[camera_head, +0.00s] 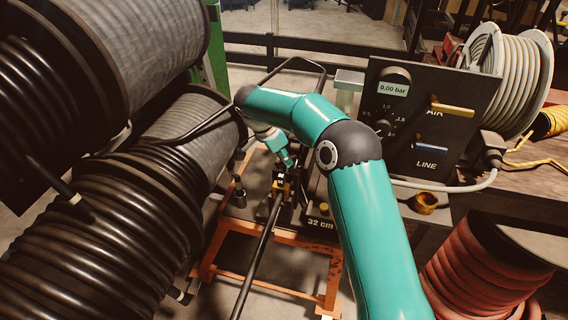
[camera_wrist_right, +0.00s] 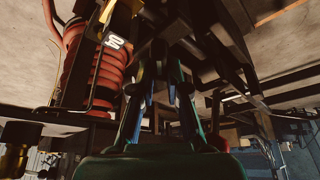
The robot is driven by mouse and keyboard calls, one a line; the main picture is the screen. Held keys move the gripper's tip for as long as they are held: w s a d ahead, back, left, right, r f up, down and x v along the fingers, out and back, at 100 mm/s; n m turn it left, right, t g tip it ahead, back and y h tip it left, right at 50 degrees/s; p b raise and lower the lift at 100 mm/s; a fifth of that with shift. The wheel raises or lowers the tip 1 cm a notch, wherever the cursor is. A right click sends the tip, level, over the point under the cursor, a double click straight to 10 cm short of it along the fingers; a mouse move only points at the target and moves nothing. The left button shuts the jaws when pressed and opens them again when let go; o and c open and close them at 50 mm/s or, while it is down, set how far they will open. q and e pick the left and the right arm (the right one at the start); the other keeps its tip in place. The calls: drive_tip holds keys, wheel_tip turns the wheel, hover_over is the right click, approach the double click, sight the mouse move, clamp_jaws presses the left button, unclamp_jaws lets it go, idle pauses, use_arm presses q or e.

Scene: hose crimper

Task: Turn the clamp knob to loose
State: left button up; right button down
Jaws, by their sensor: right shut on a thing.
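My right arm reaches across the middle of the head view, with its gripper (camera_head: 284,163) pointing down at the black clamp (camera_head: 284,202) on the hose bench. The clamp has yellow parts, and a black hose (camera_head: 259,257) runs down from it. In the right wrist view the fingers of the right gripper (camera_wrist_right: 162,88) are shut on a dark part at the clamp, which I take for the clamp knob. The knob is mostly hidden by the fingers and shadow, so its setting cannot be read. My left gripper is in neither view.
Large black hose reels (camera_head: 105,215) stand close on the left. A control panel (camera_head: 425,120) reading 0.00 bar, with AIR and LINE levers, stands right of my arm. A red hose coil (camera_head: 478,268) is at lower right. An orange frame (camera_head: 262,230) lies below the clamp.

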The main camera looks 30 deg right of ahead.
drive_tip(key=n+t+b, duration=0.1)
drive_tip(key=n+b, duration=0.3)
drive_tip(key=shift+f+n+t, duration=0.15)
drive_tip(key=shift+n+t, duration=0.15)
drive_tip(key=shift+t, duration=0.1)
drive_tip(key=n+t+b, duration=0.1)
drive_tip(key=n, duration=0.1)
drive_tip(key=shift+s+d+n+y+b, duration=0.1)
drive_tip(key=shift+n+y+b, duration=0.2)
drive_tip(key=shift+n+y, duration=0.1)
drive_tip(key=shift+r+n+t, duration=0.2)
drive_tip(key=shift+n+t, duration=0.1)
drive_tip(key=shift+n, duration=0.6)
drive_tip(key=shift+n+t+y+b, duration=0.3)
drive_tip(key=shift+n+y, duration=0.2)
drive_tip(key=shift+n, duration=0.4)
drive_tip(key=shift+s+d+r+n, duration=0.1)
drive_tip(key=shift+n, duration=0.8)
drive_tip(key=n+t+y+p, duration=0.1)
drive_tip(key=n+y+p, duration=0.1)
drive_tip(key=n, duration=0.2)
drive_tip(key=shift+d+n, duration=0.1)
drive_tip(key=shift+n, duration=0.2)
drive_tip(key=c, duration=1.2)
unclamp_jaws()
